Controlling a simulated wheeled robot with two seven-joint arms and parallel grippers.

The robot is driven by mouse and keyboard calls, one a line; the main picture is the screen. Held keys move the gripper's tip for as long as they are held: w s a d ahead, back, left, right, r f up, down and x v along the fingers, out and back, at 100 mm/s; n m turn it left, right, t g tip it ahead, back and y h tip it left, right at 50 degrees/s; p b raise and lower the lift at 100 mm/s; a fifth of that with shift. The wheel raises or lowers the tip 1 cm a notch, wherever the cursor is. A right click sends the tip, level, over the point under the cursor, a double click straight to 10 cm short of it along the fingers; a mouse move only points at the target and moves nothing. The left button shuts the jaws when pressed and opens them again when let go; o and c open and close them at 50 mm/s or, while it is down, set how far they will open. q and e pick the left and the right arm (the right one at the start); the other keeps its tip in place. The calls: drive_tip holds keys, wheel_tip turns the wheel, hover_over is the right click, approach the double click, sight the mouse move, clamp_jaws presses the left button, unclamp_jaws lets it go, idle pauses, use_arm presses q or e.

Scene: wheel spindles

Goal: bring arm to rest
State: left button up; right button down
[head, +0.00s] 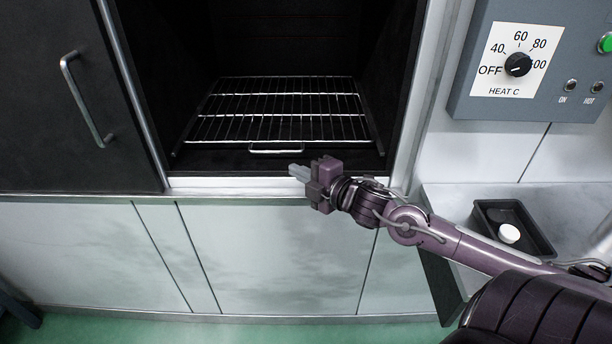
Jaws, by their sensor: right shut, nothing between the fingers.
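My right arm comes in from the lower right and reaches left across the front of an open oven-like chamber. My right gripper (298,172) is shut and empty. It shows in front of the chamber's lower sill, just below and right of the rack's handle. I cannot tell whether it touches the sill. My left gripper is not in view.
A wire rack (280,112) lies inside the dark chamber. A dark door (70,110) with a handle stands at the left. A heat control box (535,60) is at upper right, its knob near OFF. A black tray (505,215) holding a white round piece (509,233) sits on the side shelf.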

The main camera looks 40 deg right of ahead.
drive_tip(key=shift+v, duration=1.05)
drive_tip(key=shift+w, duration=0.1)
